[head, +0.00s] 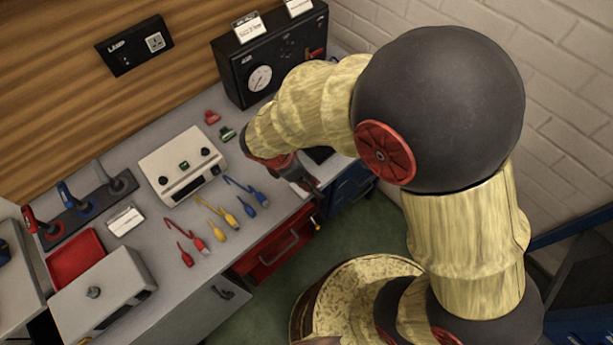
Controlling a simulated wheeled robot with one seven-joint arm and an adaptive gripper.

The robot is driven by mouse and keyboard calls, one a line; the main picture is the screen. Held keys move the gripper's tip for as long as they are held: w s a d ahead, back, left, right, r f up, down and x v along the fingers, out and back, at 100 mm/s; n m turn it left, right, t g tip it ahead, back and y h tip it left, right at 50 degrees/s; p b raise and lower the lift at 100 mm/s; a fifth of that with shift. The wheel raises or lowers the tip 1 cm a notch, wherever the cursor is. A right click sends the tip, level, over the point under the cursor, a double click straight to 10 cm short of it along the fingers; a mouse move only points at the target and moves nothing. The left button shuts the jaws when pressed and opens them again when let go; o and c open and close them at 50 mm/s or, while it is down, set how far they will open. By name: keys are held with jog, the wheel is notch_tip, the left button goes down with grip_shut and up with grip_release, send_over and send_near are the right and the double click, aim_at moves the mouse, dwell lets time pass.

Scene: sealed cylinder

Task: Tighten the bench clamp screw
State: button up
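My gripper (306,188) is at the front right edge of the grey bench (225,260), just past the red band of my wrist. It is small and dark in the head view, and my arm partly covers it. I cannot tell whether its fingers are open or shut, or whether they touch anything. The bench clamp and its screw cannot be made out clearly. A small dark part with a yellowish tip (314,220) shows just below my gripper at the bench edge, and I cannot tell what it is.
A white instrument box (183,162), coloured leads (217,208) and a red tray (75,256) are on the bench. A black gauge panel (285,55) stands at the back. Red drawer (274,250) and blue drawer (350,190) are below.

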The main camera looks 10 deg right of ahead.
jog(key=shift+f, duration=0.25)
jog(key=shift+c, duration=0.5)
grip_shut()
